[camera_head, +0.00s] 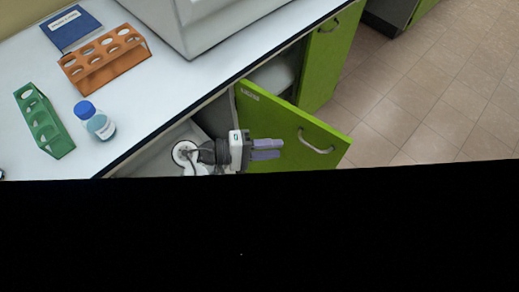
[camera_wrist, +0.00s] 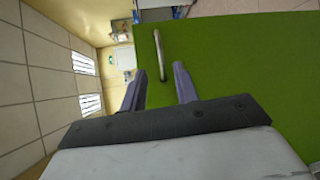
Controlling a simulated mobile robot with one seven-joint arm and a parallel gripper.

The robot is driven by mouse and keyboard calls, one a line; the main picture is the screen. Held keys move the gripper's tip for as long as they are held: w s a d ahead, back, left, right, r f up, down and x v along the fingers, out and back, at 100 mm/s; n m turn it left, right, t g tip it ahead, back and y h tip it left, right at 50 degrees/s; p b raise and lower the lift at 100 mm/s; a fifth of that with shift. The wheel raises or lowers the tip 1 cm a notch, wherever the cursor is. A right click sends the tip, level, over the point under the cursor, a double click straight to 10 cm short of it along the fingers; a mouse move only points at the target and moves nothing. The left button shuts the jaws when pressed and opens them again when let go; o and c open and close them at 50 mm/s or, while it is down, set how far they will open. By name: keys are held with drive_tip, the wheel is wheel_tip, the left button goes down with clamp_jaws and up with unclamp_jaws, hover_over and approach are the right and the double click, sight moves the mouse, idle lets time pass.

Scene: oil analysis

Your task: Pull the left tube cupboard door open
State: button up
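The green cupboard door (camera_head: 300,128) stands ajar, swung out from the bench, with a dark gap behind it. Its curved metal handle (camera_head: 316,143) is near the free edge. My gripper (camera_head: 266,150) is in front of the door, to the left of the handle in the head view, and points toward it. In the wrist view the door (camera_wrist: 235,80) fills the right side and the handle (camera_wrist: 160,52) is just beyond the fingertips. The two fingers of my gripper (camera_wrist: 159,77) are apart with nothing between them. The handle is apart from the fingers.
A second green door (camera_head: 328,62) with a handle is farther back along the bench. On the white bench top (camera_head: 30,75) are an orange rack (camera_head: 105,60), a green rack (camera_head: 45,122), a blue-capped bottle (camera_head: 98,122) and a blue book (camera_head: 70,28). Tiled floor (camera_head: 430,100) is clear at right.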

drive_tip(key=shift+s+a+r, duration=0.1)
drive_tip(key=shift+a, duration=0.6)
drive_tip(key=shift+s+a+r, duration=0.1)
drive_tip(key=shift+a, duration=0.6)
